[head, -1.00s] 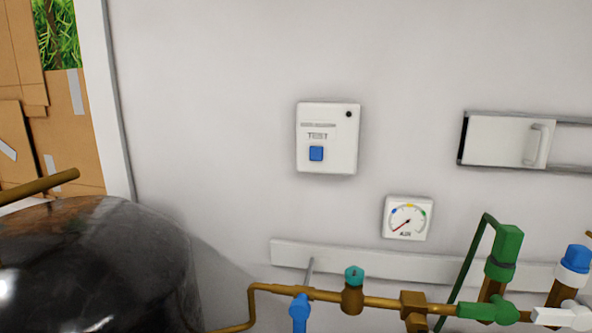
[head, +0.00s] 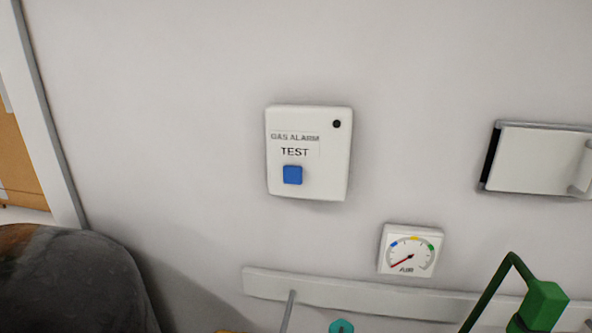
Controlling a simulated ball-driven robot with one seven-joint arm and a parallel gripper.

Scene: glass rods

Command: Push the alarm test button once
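The gas alarm box (head: 331,172) is a white panel on the wall near the middle of the head view. It carries the words "GAS ALARM" and "TEST". Its square blue test button (head: 292,175) sits below the word TEST and stands out a little from the face. A small dark round spot (head: 337,124) is at the box's upper right. Nothing covers the box or the button. My gripper is not in view.
An air gauge (head: 411,250) is on the wall below right. A panel with a handle (head: 538,160) is at the right. A dark rounded tank (head: 70,285) stands lower left. A rail (head: 370,291) and a green fitting (head: 543,305) lie along the bottom. Wall around the box is clear.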

